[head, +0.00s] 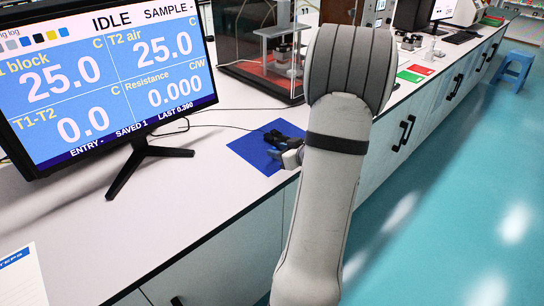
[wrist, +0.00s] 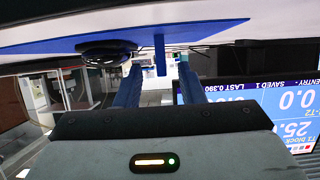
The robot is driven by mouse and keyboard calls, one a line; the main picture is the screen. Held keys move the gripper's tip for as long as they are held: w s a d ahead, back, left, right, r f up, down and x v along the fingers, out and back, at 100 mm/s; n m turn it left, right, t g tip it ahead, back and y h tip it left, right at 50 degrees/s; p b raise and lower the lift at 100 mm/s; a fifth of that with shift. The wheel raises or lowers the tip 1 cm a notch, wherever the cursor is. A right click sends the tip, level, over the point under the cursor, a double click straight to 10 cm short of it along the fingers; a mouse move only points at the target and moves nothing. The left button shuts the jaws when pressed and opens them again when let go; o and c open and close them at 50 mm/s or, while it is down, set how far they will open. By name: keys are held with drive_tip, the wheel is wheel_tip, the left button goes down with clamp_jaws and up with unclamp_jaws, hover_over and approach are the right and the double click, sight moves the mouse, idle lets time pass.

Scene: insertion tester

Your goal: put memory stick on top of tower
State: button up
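My gripper (wrist: 160,72) is open in the wrist view, with a wide gap between its two fingers. A narrow blue upright piece (wrist: 160,52) shows in line with that gap, just beyond the fingertips, against the blue mat (wrist: 215,33). It may be the memory stick, but I cannot tell for sure. A dark round object (wrist: 107,50) is beside it on the mat. In the head view my gripper (head: 277,143) is low over the blue mat (head: 247,150), partly hidden by my arm. I cannot clearly pick out the tower.
A large monitor (head: 105,75) stands on the white bench (head: 150,215) at the left. A clear-walled device with a red base (head: 262,72) stands behind the mat. Red (head: 421,69) and green (head: 410,76) cards lie farther right. The bench between monitor and mat holds only thin cables.

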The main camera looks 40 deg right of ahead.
drive_tip(key=x, duration=0.4)
drive_tip(key=shift+w+a+f+b, duration=0.1)
drive_tip(key=shift+w+f+b, duration=0.15)
drive_tip(key=shift+f+b, duration=0.1)
clamp_jaws()
